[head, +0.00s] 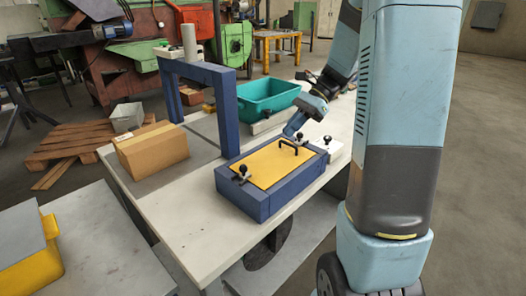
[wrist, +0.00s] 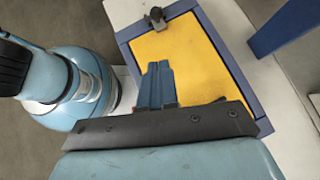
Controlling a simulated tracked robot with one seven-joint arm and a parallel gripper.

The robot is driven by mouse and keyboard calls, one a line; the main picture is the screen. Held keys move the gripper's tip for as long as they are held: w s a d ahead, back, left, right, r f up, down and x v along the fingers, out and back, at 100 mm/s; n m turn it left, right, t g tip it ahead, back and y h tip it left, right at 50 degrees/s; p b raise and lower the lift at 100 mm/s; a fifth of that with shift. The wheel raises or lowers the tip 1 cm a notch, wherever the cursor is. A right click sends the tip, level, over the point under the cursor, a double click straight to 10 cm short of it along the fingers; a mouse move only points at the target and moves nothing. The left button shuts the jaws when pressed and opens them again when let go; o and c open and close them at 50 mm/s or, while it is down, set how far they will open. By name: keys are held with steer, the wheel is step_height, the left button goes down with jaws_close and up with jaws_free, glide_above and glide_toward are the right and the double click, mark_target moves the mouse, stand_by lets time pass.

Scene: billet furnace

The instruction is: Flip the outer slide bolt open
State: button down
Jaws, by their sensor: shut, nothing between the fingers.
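A blue box (head: 262,199) with a yellow lid (head: 270,166) sits on the pale table. A black handle (head: 289,145) stands on the lid. One black-knobbed slide bolt (head: 242,172) is at the box's near-left end; another black knob (head: 327,140) is at its far-right end. I cannot tell which is the outer bolt, or either bolt's exact position. My gripper (head: 290,131) is shut and empty, above the box's far side near the handle. In the wrist view its blue fingers (wrist: 160,68) are together over the yellow lid (wrist: 188,58), apart from a black knob (wrist: 155,17) at the top edge.
A blue frame (head: 229,105) stands upright behind the box. A cardboard box (head: 152,149) lies at the table's left and a teal bin (head: 267,98) at the back. A white block (head: 331,148) is beside the box's right end. The table's front left is clear.

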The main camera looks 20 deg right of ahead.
glide_toward(247, 172)
steer(key=f, duration=0.1)
steer(key=w+f, duration=0.1)
steer(key=f, duration=0.1)
steer(key=shift+a+f, duration=0.2)
steer(key=shift+f, duration=0.1)
steer(key=shift+s+a+r, duration=0.1)
steer(key=shift+s+a, duration=0.15)
steer(key=shift+a, duration=0.9)
steer(key=shift+s+a, duration=0.1)
steer(key=shift+a, duration=0.6)
